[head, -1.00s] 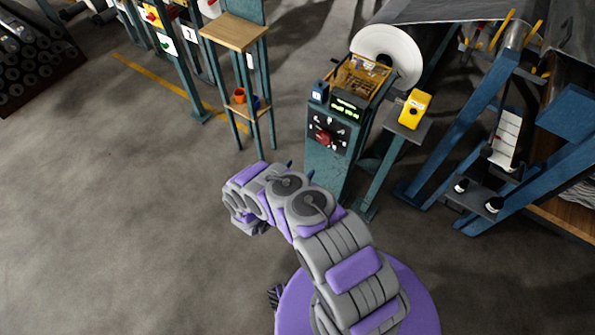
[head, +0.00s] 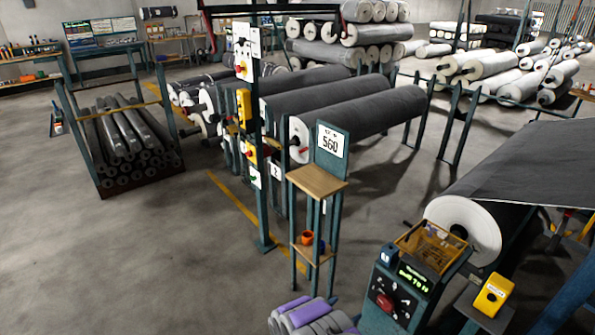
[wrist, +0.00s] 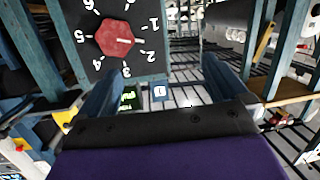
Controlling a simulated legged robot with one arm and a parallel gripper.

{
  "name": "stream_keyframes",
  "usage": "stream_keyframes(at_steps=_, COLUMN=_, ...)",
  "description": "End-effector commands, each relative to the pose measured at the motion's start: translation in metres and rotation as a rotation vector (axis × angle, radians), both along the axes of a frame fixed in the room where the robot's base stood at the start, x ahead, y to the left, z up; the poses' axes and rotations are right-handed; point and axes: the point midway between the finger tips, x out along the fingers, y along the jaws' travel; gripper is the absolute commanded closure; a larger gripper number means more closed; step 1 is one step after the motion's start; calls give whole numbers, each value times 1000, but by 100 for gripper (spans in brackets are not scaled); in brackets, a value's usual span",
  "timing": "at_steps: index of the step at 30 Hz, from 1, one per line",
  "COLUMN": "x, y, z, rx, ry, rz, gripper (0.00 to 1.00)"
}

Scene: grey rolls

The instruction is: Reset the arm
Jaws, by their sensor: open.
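My arm is grey and purple, and its folded upper part shows at the bottom edge of the head view. In the wrist view my gripper (wrist: 160,88) has its two dark blue fingers wide apart with nothing between them. Beyond the fingers is a dark control panel (wrist: 80,15) with a red knob (wrist: 115,38) ringed by numbers. The same panel and knob (head: 384,301) show in the head view, to the right of my arm. Most of my arm is below the head picture.
The green control post bears a wooden tray (head: 430,243). A yellow box (head: 493,294) stands to its right. A wooden stand (head: 317,181) with a 560 sign (head: 332,140) is ahead. A rack of dark rolls (head: 130,150) is at left. Open grey floor (head: 120,260) lies front left.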

Motion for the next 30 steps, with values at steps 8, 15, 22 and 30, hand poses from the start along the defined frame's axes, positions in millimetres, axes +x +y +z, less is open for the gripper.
stream_keyframes(at_steps=8, x=64, y=23, z=63, rx=202, ry=70, rz=121, gripper=0)
stream_keyframes(at_steps=15, x=88, y=45, z=122, rx=346, ry=162, rz=231, gripper=0)
stream_keyframes(at_steps=22, x=85, y=64, z=180, rx=460, ry=274, rz=330, gripper=0)
stream_keyframes(at_steps=30, x=49, y=82, z=248, rx=565, ry=426, rz=441, gripper=0)
